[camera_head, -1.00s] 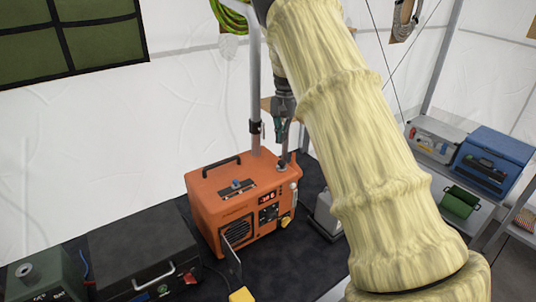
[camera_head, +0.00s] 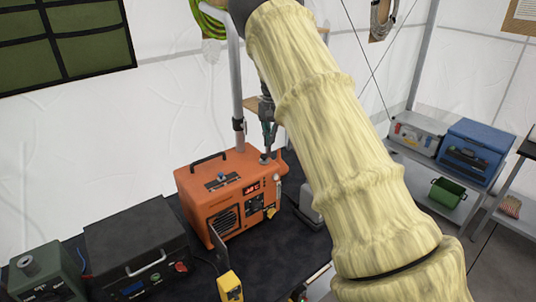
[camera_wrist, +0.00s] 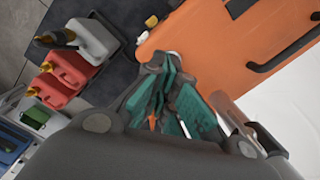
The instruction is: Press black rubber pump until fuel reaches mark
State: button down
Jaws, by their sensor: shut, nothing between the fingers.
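An orange heater or generator unit (camera_head: 222,200) stands on the dark table in the head view, with a lit red display (camera_head: 251,189) on its front. My gripper (camera_head: 267,148) points down over its top right corner, shut, close above a small grey-black round fitting (camera_head: 265,158) there. I cannot tell whether the fingers touch it or whether it is the black rubber pump. In the wrist view my gripper's teal-padded fingers (camera_wrist: 165,95) are shut and empty beside the orange casing (camera_wrist: 210,60), hiding what lies beyond their tips. No fuel level or mark is legible.
A black case (camera_head: 140,250) and a green box (camera_head: 45,270) stand left of the orange unit. A yellow device (camera_head: 230,287) lies in front. A grey can (camera_wrist: 92,38) and red cans (camera_wrist: 70,68) show in the wrist view. A grey pole (camera_head: 237,90) rises close behind my gripper.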

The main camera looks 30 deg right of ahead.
jog(key=shift+g, duration=0.3)
jog(key=w+f, duration=0.2)
jog(key=f, duration=0.1)
jog(key=w+f, duration=0.3)
jog(key=shift+w+a, duration=0.1)
jog(key=shift+a, duration=0.1)
jog(key=shift+s+r, duration=0.3)
jog(key=shift+s, duration=0.1)
jog(key=s, duration=0.2)
jog(key=s+r, duration=0.1)
jog(key=s, duration=0.1)
jog(key=shift+s+b, duration=0.1)
jog(key=shift+b, duration=0.2)
jog(key=w+f, duration=0.3)
jog(key=shift+f, duration=0.1)
jog(key=shift+a, duration=0.15)
jog(key=shift+s, duration=0.1)
jog(key=shift+d+r, duration=0.35)
jog(key=shift+r, duration=0.05)
jog(key=shift+w+d+r+p, duration=0.2)
jog(key=shift+w+d+p, duration=0.1)
jog(key=shift+w+d, duration=0.45)
jog(key=shift+w+d+f, duration=0.1)
jog(key=shift+w+d, duration=0.1)
jog(key=shift+d, duration=0.15)
jog(key=shift+s, duration=0.1)
notch_tip(320, 180, up, 12)
jog(key=d, duration=0.1)
jog(key=shift+w, duration=0.4)
